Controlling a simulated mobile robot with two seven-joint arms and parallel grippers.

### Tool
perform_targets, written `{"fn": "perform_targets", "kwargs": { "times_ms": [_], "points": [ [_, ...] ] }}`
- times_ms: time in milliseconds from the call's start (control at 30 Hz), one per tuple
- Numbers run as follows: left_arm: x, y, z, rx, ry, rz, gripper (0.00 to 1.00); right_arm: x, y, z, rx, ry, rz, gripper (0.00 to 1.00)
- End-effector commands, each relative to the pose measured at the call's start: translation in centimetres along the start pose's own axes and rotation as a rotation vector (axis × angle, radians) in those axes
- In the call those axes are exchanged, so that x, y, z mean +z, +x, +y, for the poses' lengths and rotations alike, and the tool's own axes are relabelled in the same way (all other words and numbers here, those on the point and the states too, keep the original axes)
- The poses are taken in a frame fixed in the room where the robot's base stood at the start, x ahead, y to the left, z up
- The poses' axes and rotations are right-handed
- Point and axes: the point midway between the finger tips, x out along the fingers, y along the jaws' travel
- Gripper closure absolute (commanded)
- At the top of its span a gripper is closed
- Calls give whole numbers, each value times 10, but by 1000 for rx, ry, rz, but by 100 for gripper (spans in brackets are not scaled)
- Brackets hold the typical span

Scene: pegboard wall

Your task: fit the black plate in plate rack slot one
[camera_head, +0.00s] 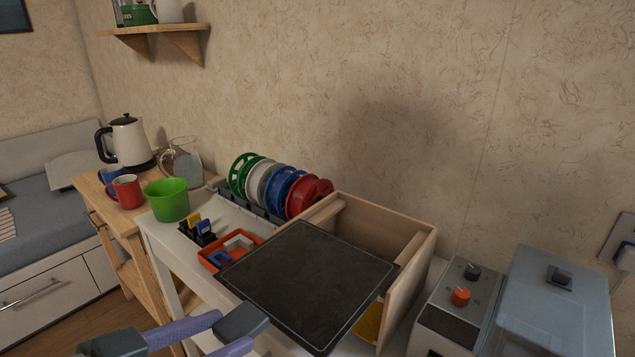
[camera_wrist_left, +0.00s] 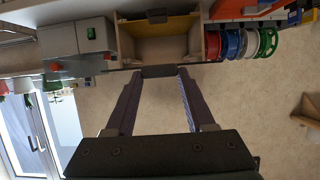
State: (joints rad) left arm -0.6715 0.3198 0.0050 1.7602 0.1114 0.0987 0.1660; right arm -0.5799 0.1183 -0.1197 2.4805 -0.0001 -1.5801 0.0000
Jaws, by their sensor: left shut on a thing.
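The black plate (camera_head: 308,285) is a flat, dark square sheet with a thin pale border line. In the head view it is held out in front of an open wooden box-like rack (camera_head: 418,262), covering much of its front. In the left wrist view the plate shows almost edge-on as a thin dark line. My left gripper (camera_head: 238,332) is at the plate's near left edge, with its purple fingers shut on a dark grip block (camera_wrist_left: 158,71) at that edge. The fingers also show in the wrist view. The rack's slots are mostly hidden by the plate. My right gripper is out of view.
Round green, white, blue and red discs (camera_head: 283,188) stand in a holder left of the rack. An orange tray (camera_head: 228,248) and a green cup (camera_head: 168,199) are further left. A grey appliance with knobs (camera_head: 462,296) stands close on the right.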

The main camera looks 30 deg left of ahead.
Motion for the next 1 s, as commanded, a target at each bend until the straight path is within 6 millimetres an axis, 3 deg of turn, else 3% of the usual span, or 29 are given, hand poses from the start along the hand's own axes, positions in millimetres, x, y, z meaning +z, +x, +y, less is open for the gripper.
{"fn": "perform_targets", "kwargs": {
  "times_ms": [1000],
  "points": [
    [-40, 106, 0, 0, 0, 5, 100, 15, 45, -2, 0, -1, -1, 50]
  ]
}}
